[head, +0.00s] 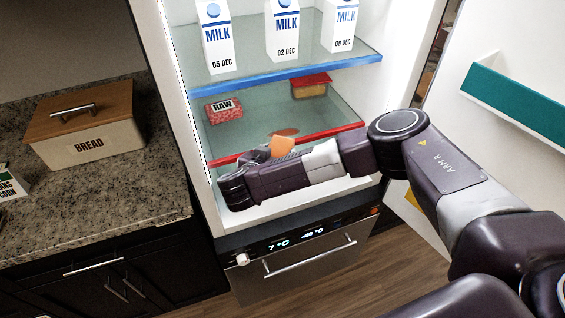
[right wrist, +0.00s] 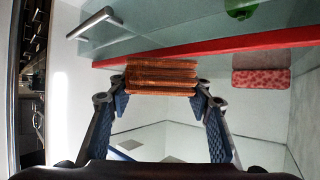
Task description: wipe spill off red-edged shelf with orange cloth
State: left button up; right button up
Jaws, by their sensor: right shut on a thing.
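The orange cloth (head: 282,145) is held by my right gripper (head: 268,153) at the front of the red-edged shelf (head: 333,132). In the right wrist view the cloth (right wrist: 160,76) is a folded, ribbed block between both fingers, close to the red edge (right wrist: 225,46). I cannot tell whether the cloth touches the shelf. A small reddish-brown spill (head: 287,132) lies on the shelf just behind the cloth in the head view. The gripper partly hides the shelf's front left. My left gripper is not in view.
A RAW meat pack (head: 224,110) sits on the red-edged shelf at left, and a red-lidded container (head: 311,86) at the back right. The blue-edged shelf (head: 300,71) above carries milk cartons (head: 282,30). The open fridge door (head: 500,110) stands at right.

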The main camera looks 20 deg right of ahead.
aim_at(274, 145)
jog(key=w, duration=0.2)
jog(key=w+b, duration=0.1)
jog(key=shift+w+f, duration=0.15)
jog(key=shift+f, duration=0.1)
jog(key=w+b, duration=0.4)
jog(key=b, duration=0.1)
jog(key=w+f+b, duration=0.1)
jog(key=w+b, duration=0.1)
jog(key=shift+w+a, duration=0.2)
jog(key=shift+w+b, duration=0.6)
jog(key=shift+b, duration=0.1)
jog(key=shift+w+r, duration=0.1)
jog(key=shift+w, duration=0.2)
jog(key=shift+f+b, duration=0.75)
jog(key=shift+b, duration=0.2)
